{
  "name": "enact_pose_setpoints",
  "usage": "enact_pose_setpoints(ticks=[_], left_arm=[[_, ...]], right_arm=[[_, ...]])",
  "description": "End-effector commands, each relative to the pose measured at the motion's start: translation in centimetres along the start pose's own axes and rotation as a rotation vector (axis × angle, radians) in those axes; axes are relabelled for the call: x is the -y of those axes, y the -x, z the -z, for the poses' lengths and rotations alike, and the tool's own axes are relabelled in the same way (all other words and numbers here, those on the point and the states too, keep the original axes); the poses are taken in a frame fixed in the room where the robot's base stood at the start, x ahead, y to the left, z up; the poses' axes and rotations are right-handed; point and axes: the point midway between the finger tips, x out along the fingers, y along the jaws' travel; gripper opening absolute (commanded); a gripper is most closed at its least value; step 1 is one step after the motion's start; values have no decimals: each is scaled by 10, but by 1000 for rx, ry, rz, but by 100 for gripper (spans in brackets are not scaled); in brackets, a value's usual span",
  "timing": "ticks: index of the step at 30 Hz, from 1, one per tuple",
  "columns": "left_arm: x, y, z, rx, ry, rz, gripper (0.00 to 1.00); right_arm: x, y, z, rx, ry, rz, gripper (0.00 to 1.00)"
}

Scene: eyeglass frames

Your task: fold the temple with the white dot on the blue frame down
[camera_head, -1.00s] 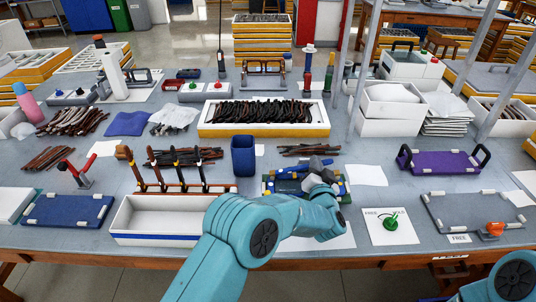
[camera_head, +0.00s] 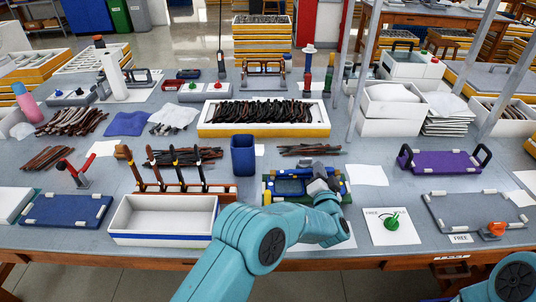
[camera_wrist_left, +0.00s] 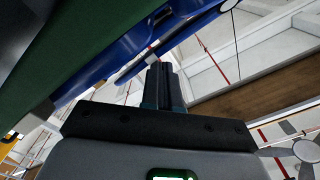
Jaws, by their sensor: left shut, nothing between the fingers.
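The blue frame (camera_head: 290,187) sits in a green holder (camera_head: 266,188) with blue and yellow parts, near the front middle of the table. My left gripper (camera_head: 316,172) is at the holder's right side and covers part of the frame. In the left wrist view its fingers (camera_wrist_left: 163,84) are shut together with nothing between them. The blue frame (camera_wrist_left: 120,50) runs diagonally just beyond the fingertips there; I cannot tell whether they touch. My right gripper is out of view.
A blue cup (camera_head: 243,156) stands behind and left of the holder. A white bin (camera_head: 160,217) and a rack of upright tools (camera_head: 180,187) are to the left. A white sheet with a green item (camera_head: 391,222) lies to the right.

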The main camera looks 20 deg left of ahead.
Motion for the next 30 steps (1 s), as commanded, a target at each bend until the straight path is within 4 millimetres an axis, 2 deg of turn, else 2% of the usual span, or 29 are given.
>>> enact_pose_setpoints(ticks=[11,30], left_arm=[[-4,2,-5,8,-11,-6,0],[-6,52,-7,13,-11,-13,0]], right_arm=[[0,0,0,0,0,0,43],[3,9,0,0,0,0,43]])
